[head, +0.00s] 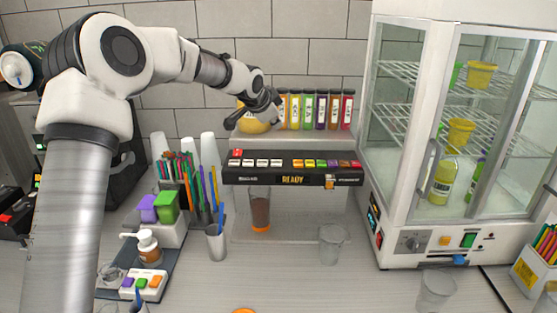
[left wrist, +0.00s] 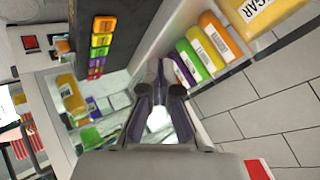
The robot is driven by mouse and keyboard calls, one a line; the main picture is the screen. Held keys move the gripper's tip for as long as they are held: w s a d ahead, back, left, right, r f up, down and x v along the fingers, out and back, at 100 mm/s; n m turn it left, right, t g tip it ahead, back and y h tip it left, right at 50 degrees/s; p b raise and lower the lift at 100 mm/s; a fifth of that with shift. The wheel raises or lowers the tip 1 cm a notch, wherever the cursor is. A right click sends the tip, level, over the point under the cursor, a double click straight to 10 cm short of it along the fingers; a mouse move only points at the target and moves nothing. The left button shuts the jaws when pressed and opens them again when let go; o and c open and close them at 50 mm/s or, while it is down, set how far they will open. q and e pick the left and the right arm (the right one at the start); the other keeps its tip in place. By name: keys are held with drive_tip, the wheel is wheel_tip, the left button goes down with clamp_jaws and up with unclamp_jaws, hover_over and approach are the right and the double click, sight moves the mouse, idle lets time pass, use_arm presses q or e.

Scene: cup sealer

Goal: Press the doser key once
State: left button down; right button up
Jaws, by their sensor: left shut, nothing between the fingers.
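The dark dispenser machine (head: 330,180) stands in the middle of the head view with a lit "READY" display (head: 292,180). Its top carries a red key (head: 236,153), a row of white keys (head: 262,162) and a row of coloured keys (head: 326,163). The coloured keys also show at the upper left of the left wrist view (left wrist: 102,45). I cannot tell which one is the doser key. My left gripper (head: 257,112) is above and behind the white keys, apart from them. Its fingers are shut and empty in the left wrist view (left wrist: 162,85). My right gripper is out of view.
Coloured flavour bottles (head: 320,110) stand behind the panel. A brown-filled cup (head: 260,212) is under the machine, and a clear empty cup (head: 332,245) stands front right. A glass-door fridge (head: 403,170) bounds the right; a straw holder (head: 215,243) stands left.

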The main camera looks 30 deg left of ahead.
sight(276, 163)
use_arm(q)
drive_tip(key=f, duration=0.1)
drive_tip(key=w+f+b, duration=0.1)
drive_tip(key=f+b, duration=0.1)
drive_tip(key=f, duration=0.1)
drive_tip(key=shift+w+a, duration=0.3)
drive_tip(key=shift+a, duration=0.05)
drive_tip(key=f+b, duration=0.3)
drive_tip(key=s+f+b, duration=0.1)
drive_tip(key=f+b, duration=0.1)
drive_tip(key=shift+d, duration=0.1)
drive_tip(key=shift+w+f+b, duration=0.3)
drive_tip(key=shift+w+f, duration=0.05)
drive_tip(key=shift+f, duration=0.1)
drive_tip(key=shift+s+r, duration=0.25)
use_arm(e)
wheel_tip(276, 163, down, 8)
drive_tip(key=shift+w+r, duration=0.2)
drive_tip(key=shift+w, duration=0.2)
use_arm(q)
drive_tip(key=shift+w+f, duration=0.1)
drive_tip(key=shift+w, duration=0.05)
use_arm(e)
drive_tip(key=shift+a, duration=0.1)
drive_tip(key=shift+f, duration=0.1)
